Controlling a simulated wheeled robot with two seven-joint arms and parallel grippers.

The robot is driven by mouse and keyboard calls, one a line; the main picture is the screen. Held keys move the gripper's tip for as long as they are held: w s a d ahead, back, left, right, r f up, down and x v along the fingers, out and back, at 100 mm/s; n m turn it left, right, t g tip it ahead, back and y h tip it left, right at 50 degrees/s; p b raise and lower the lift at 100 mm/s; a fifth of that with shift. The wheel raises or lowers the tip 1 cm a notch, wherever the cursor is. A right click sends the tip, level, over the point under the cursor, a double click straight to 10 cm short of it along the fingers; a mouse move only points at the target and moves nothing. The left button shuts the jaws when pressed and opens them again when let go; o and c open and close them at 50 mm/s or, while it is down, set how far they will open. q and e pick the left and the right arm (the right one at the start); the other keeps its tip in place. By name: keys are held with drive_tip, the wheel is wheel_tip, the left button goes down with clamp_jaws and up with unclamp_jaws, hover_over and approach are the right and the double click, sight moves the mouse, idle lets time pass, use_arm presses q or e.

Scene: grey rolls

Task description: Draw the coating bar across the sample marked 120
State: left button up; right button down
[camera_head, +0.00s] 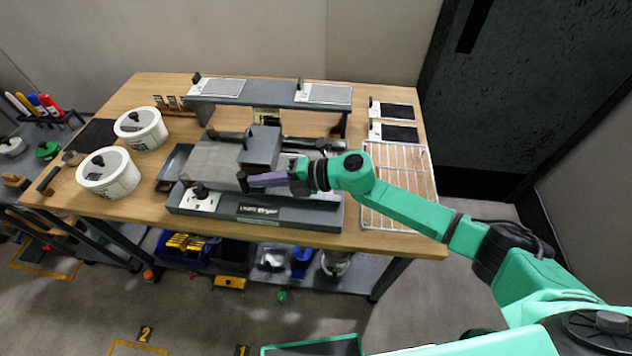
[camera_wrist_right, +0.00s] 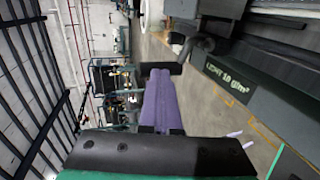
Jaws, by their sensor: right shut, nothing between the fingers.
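The coating machine (camera_head: 210,160) stands in the middle of the table, with a grey bed, a grey block (camera_head: 260,147) over it and a front plate reading "LIGHT", followed by smaller text. The wrist view shows "LIGHT 10 g/m²" on that plate (camera_wrist_right: 235,85). My right gripper (camera_head: 250,180) is shut and empty at the machine's front edge; its purple fingers also show in the wrist view (camera_wrist_right: 160,75). A dark bent handle (camera_wrist_right: 195,45) is close beyond the fingertips; I cannot tell whether they touch. I cannot make out the coating bar for certain or any 120 mark. My left gripper is not in view.
A raised shelf (camera_head: 270,101) behind the machine carries two light sheets. Two dark sheets (camera_head: 391,111) and a wire rack (camera_head: 400,213) lie at right. Two white tubs (camera_head: 108,180) stand at left. The front table strip is clear.

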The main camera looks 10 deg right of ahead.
drive_tip(key=d, duration=0.1)
drive_tip(key=s+d, duration=0.1)
drive_tip(key=d, duration=0.1)
drive_tip(key=shift+d, duration=0.3)
idle(0.6)
